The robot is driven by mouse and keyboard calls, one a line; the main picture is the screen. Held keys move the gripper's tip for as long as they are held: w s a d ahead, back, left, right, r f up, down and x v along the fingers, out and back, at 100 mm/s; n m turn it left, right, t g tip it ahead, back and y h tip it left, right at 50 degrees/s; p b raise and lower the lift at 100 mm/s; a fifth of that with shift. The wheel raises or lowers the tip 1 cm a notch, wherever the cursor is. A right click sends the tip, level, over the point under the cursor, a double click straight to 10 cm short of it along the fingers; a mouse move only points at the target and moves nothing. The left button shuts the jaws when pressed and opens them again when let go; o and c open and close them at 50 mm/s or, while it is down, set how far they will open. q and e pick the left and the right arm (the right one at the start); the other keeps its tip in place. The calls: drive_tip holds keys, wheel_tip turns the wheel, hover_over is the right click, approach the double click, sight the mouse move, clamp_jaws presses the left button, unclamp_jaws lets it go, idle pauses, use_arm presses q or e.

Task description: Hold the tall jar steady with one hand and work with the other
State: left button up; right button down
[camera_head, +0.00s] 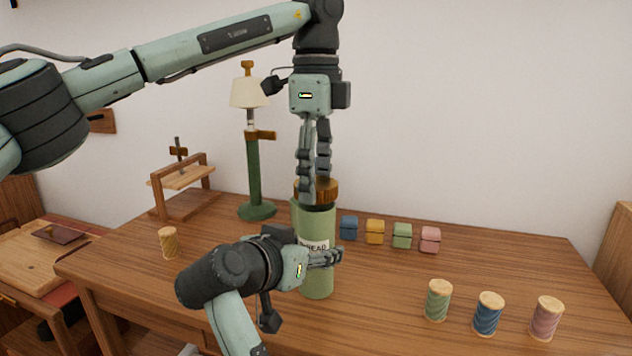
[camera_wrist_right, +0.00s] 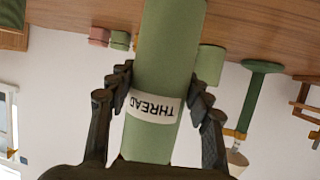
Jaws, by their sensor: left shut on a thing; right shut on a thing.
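The tall jar (camera_head: 318,222) is a green cylinder with a wooden lid (camera_head: 325,190), standing upright on the wooden table. A white label reading THREAD shows in the right wrist view, where the jar (camera_wrist_right: 155,135) appears upside down. My left gripper (camera_head: 314,188) comes down from above and is shut on the lid; its fingers hide part of it. My right gripper (camera_head: 333,258) comes from the front left and is shut around the jar's body at label height. In the right wrist view my right gripper (camera_wrist_right: 160,85) has one finger on each side of the jar.
Small blue (camera_head: 348,228), yellow (camera_head: 375,232), green (camera_head: 402,236) and pink (camera_head: 430,239) boxes stand behind right. Several thread spools (camera_head: 488,315) stand front right, another (camera_head: 169,242) at left. A green-stemmed lamp (camera_head: 254,170) and wooden stand (camera_head: 183,195) are behind left.

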use_arm(q)
drive_tip(key=shift+r, duration=1.6)
use_arm(e)
drive_tip(key=c, duration=0.6)
unclamp_jaws()
drive_tip(key=shift+s+r, duration=0.1)
